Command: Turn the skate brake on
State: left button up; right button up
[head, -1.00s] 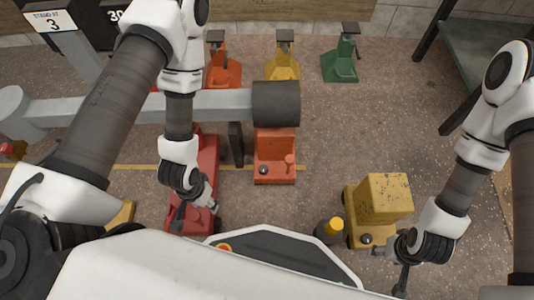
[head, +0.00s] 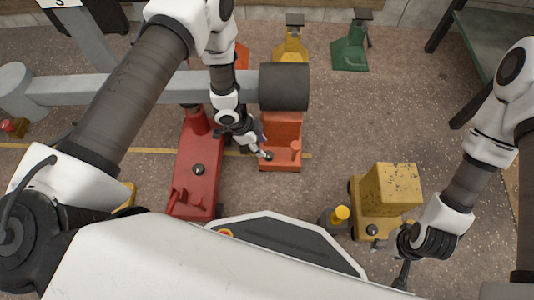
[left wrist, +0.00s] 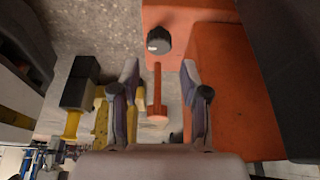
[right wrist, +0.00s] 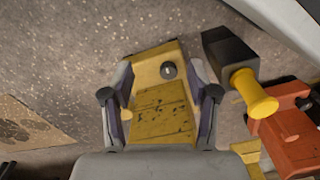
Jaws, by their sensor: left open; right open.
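An orange floor unit (head: 281,128) has a black knob (head: 268,156) and an upright orange lever (head: 295,148) on its low front part. My left gripper (head: 260,147) is open beside the knob, at the unit's left front. In the left wrist view, the knob (left wrist: 159,40) lies beyond the fingertips, and the orange lever (left wrist: 157,95) shows between the fingers, which look clear of it. My right gripper (head: 402,272) is open near a yellow unit (head: 390,190). In the right wrist view, that unit's black knob (right wrist: 168,70) shows between the fingertips. No label marks the skate brake.
A red unit (head: 197,150) with a knob and lever stands left of the orange one. A thick grey beam with a dark end (head: 284,87) passes over the orange unit. A dark post with a yellow cap (head: 341,213) stands by the yellow unit. Floor right of the orange unit is clear.

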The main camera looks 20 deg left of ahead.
aim_at(268, 154)
pick_arm(q)
jog(key=b+x, duration=0.2)
jog(key=x, duration=0.4)
jog(key=shift+f+b, duration=0.1)
jog(key=shift+b, duration=0.25)
grip_shut()
